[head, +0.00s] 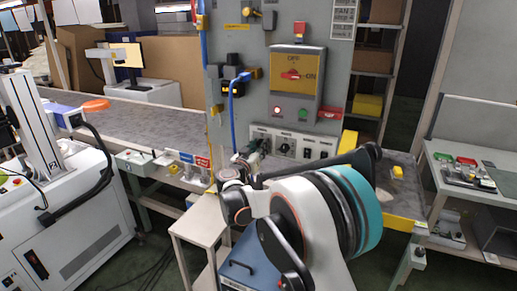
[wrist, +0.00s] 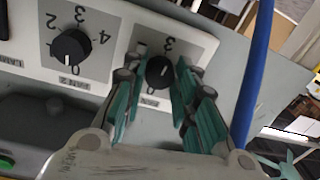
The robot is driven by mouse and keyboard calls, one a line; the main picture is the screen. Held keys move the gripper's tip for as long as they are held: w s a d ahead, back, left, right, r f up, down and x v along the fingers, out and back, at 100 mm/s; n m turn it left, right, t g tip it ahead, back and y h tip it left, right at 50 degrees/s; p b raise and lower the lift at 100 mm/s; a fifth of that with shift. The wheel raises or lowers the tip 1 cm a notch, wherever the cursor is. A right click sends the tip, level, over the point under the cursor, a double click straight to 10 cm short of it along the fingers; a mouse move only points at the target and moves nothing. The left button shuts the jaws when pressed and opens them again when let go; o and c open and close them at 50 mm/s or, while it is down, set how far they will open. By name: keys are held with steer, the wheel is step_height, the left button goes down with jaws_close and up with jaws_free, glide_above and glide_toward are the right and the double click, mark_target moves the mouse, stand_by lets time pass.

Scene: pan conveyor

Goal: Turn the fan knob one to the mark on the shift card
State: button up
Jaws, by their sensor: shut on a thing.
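The fan one knob (wrist: 159,72) is a round black knob on a white plate in the wrist view. My gripper (wrist: 156,85) has its green-padded fingers closed on either side of it. A 3 shows above the knob; the fingers hide most of the other numbers, and its pointer is hard to read. In the head view my gripper (head: 257,150) is at the left end of the knob panel (head: 295,135) and covers this knob. The shift card (head: 343,18) is white with fan lines, at the top of the grey board; its numbers are too small to read surely.
The fan two knob (wrist: 72,47) sits just left, its white line toward 0. A blue cable (wrist: 255,75) hangs close on the right of my gripper. Above the panel is a yellow switch box (head: 295,75) with a red handle.

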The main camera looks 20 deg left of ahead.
steer(key=m, duration=1.1)
steer(key=shift+a+f+t+h, duration=0.15)
steer(key=shift+t+h, duration=0.15)
steer(key=shift+m, duration=0.4)
steer(key=o, duration=1)
steer(key=shift+o, duration=0.2)
steer(key=s, duration=1.2)
steer(key=shift+a+f, duration=0.3)
